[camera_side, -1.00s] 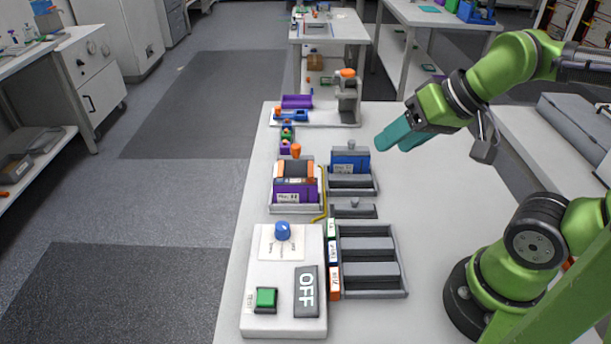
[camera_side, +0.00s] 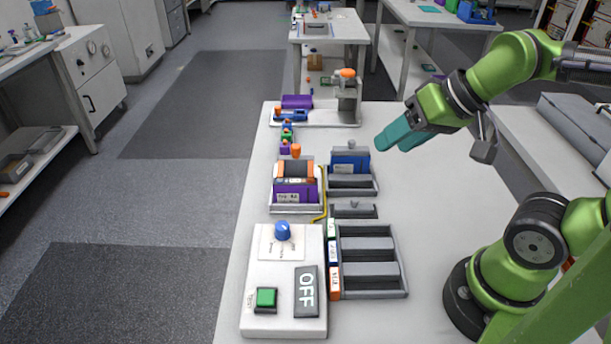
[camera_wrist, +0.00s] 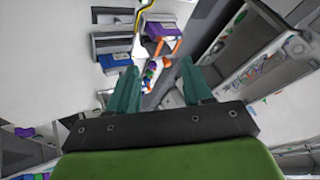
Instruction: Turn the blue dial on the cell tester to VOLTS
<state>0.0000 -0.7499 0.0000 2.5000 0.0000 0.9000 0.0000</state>
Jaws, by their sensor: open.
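The cell tester (camera_side: 257,318) is a white box at the near left of the table in the side view. Its blue dial (camera_side: 283,231) stands on a white label plate at the far end of the box; the label words are too small to read. A green button (camera_side: 266,298) and a grey panel reading OFF (camera_side: 306,291) sit nearer on the box. My gripper (camera_side: 380,147) has teal fingers and hangs above the table, well behind and right of the dial, touching nothing. In the wrist view my gripper (camera_wrist: 160,82) has its fingers apart with nothing held between them.
Grey trays (camera_side: 369,226) stand right of the tester. Behind it are a holder with a purple and orange pack (camera_side: 297,191) and a blue block (camera_side: 350,161) in a grey holder. A stand with an orange top (camera_side: 348,73) is at the far end.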

